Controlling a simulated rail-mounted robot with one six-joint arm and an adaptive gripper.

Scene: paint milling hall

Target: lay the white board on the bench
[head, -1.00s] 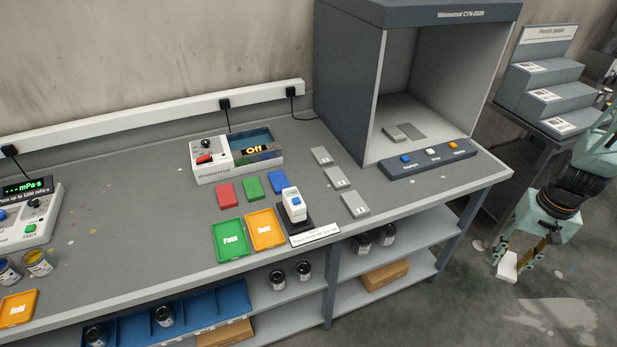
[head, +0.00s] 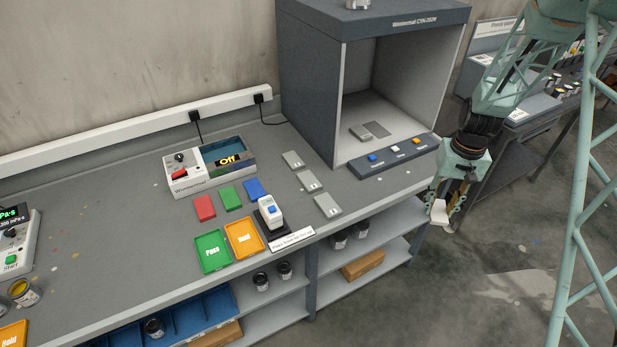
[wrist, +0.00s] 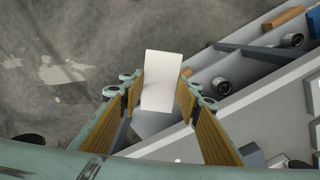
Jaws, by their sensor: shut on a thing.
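The white board (head: 439,212) is a small pale rectangle held in my gripper (head: 453,202), just off the right end of the bench (head: 120,270). In the wrist view the board (wrist: 162,80) sits between the two yellow-lined fingers of my gripper (wrist: 158,100), reaching out past their tips. The bench edge (wrist: 170,148) runs diagonally below and to the right of it there. The board appears to hang in the air, with the floor and lower shelves behind it.
A grey viewing booth (head: 310,90) stands at the bench's right end, with a button panel (head: 395,155) in front. Grey plates (head: 310,181), coloured blocks (head: 230,197), Pass (head: 212,251) and Hold (head: 244,236) trays and a handheld instrument (head: 270,212) occupy the middle. Bare bench lies right of the plates.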

